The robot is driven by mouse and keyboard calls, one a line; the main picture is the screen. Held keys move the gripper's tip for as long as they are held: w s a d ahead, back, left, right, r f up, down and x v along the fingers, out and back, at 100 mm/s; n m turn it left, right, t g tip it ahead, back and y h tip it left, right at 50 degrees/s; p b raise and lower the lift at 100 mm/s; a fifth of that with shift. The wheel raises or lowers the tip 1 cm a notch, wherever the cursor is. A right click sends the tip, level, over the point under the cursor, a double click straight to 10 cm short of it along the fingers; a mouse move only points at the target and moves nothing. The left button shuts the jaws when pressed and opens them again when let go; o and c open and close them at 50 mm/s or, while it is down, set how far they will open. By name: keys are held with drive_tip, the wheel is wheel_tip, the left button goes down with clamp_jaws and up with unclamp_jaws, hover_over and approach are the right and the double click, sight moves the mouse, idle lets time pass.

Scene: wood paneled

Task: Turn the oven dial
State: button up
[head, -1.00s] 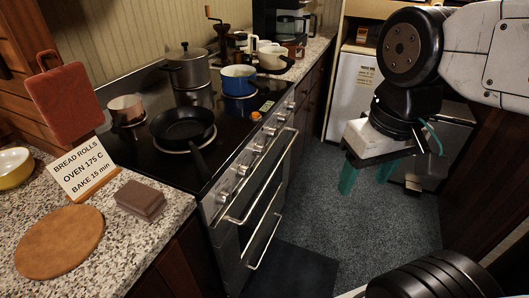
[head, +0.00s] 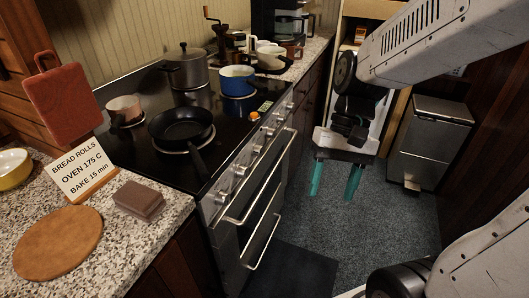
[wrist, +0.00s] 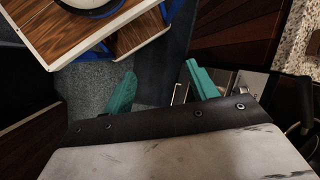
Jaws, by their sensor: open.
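The oven (head: 232,232) stands left of centre in the head view, with a row of silver dials (head: 240,170) along its slanted front panel. A small orange spot (head: 254,115) shows near the middle of the panel. The dials' markings are too small to read. My gripper (head: 335,181) is open and empty, its teal fingers pointing down over the floor, to the right of the oven front and apart from it. In the wrist view both fingers (wrist: 160,78) are spread, with part of the metal oven front (wrist: 250,84) beyond the right finger.
A card (head: 84,172) reads "BREAD ROLLS OVEN 175 C BAKE 15 min". A black pan (head: 180,125) and blue pot (head: 238,80) stand on the cooktop; the pan's handle points toward the front edge. Oven handles (head: 262,180) stick out. A bin (head: 430,140) stands right; floor between is clear.

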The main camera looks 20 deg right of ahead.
drive_tip(key=w+a+f+m+y, duration=0.3)
drive_tip(key=w+f+m+y, duration=0.4)
drive_tip(key=w, duration=0.3)
drive_tip(key=m+t+y, duration=0.3)
drive_tip(key=m+t, duration=1.2)
drive_tip(key=m, duration=0.2)
approach(262, 151)
drive_tip(key=x, duration=0.9)
drive_tip(key=shift+a+r, duration=0.1)
drive_tip(key=c, duration=1)
